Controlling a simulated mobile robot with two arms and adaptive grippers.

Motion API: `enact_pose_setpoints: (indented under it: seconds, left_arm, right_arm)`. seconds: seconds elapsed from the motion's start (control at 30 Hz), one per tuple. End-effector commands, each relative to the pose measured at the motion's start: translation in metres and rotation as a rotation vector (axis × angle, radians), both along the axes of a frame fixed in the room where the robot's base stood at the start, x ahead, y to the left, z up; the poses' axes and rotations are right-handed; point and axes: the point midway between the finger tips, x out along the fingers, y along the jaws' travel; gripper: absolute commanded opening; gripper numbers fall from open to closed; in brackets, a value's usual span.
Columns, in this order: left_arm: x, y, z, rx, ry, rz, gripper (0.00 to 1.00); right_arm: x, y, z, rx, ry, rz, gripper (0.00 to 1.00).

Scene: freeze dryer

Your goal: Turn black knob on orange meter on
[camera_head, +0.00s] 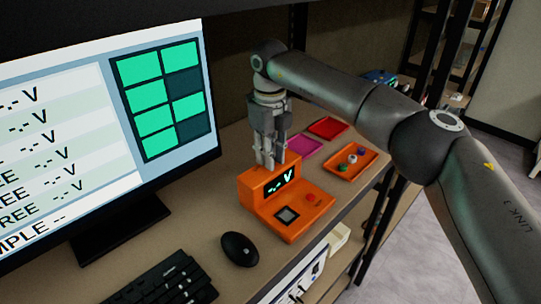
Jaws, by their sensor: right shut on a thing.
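The orange meter (262,206) stands on the bench in the middle of the view, its lit display (283,182) showing green characters. Its lower front panel bears a red button (311,197) and a dark square part (287,214). My right gripper (270,162) points down at the top of the meter's display housing, with its fingertips at the upper edge. It is shut on a part of the meter there; the fingers hide what lies between them. I cannot make out a black knob for certain. My left gripper is not in view.
A large monitor (215,120) stands at the left, with a keyboard (165,283) and a black mouse (240,249) before it. Behind the meter lie a pink tray (290,152), a red tray (328,128) and an orange tray (371,154) holding small coloured pieces.

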Motion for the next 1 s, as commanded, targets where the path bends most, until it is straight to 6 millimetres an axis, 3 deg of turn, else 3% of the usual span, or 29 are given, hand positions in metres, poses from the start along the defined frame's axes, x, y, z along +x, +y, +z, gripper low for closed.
enact_pose_setpoints:
  seconds: [0.3, 0.83, 0.87, 1.0]
  left_arm:
    - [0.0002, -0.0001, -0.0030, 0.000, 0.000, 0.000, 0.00]
    - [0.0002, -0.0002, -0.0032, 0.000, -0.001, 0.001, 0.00]
    - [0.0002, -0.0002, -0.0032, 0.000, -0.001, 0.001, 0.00]
    - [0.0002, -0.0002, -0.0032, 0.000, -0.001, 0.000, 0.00]
  right_arm:
    - [0.0018, 0.0001, 0.0031, 0.003, -0.008, -0.118, 0.00]
    - [0.0023, -0.0001, 0.0039, 0.003, -0.009, -0.141, 0.00]
    - [0.0023, -0.0001, 0.0039, 0.003, -0.009, -0.141, 0.22]
    - [0.0017, -0.0003, 0.0029, 0.003, -0.007, -0.140, 0.40]
